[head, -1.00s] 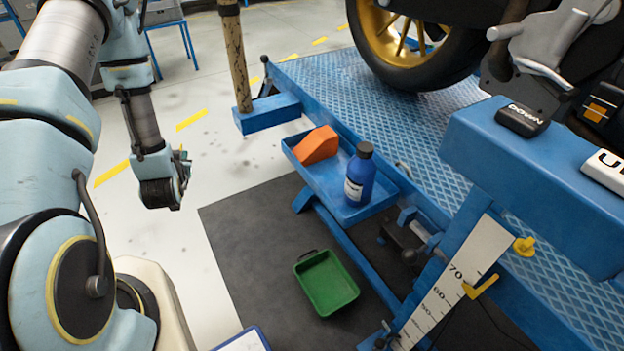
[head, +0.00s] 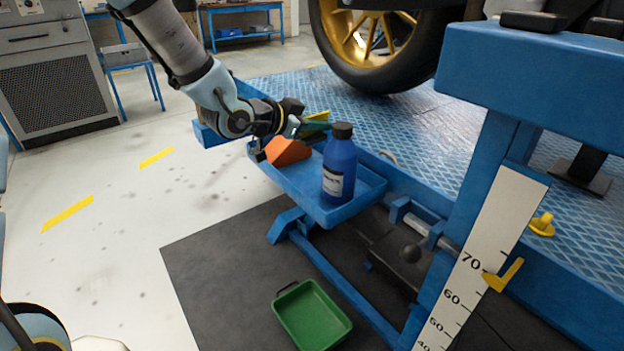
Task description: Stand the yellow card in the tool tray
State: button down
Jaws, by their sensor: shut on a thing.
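The blue tool tray (head: 318,210) is fixed along the side of the blue lift platform. An orange wedge-shaped block (head: 286,151) and a blue bottle with a dark cap (head: 339,170) stand in it. My gripper (head: 303,126) is above the tray's far end, just over the orange block and left of the bottle cap. It is shut on the yellow card (head: 318,116), which shows as a thin yellow piece beyond the fingers. The gripper and bottle hide part of the card. I cannot tell whether the card touches the tray.
A green bin (head: 312,317) sits on the dark floor mat (head: 225,265) below the tray. A blue post with a white number scale (head: 490,250) stands at the right. A wheel (head: 375,40) is on the platform behind.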

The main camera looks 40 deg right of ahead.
aim_at(319, 173)
notch_tip(319, 173, down, 9)
jog(key=shift+f+b, duration=0.15)
jog(key=shift+b, duration=0.15)
jog(key=shift+f, duration=0.1)
jog(key=shift+f, duration=0.15)
jog(key=c, duration=1)
grip_release()
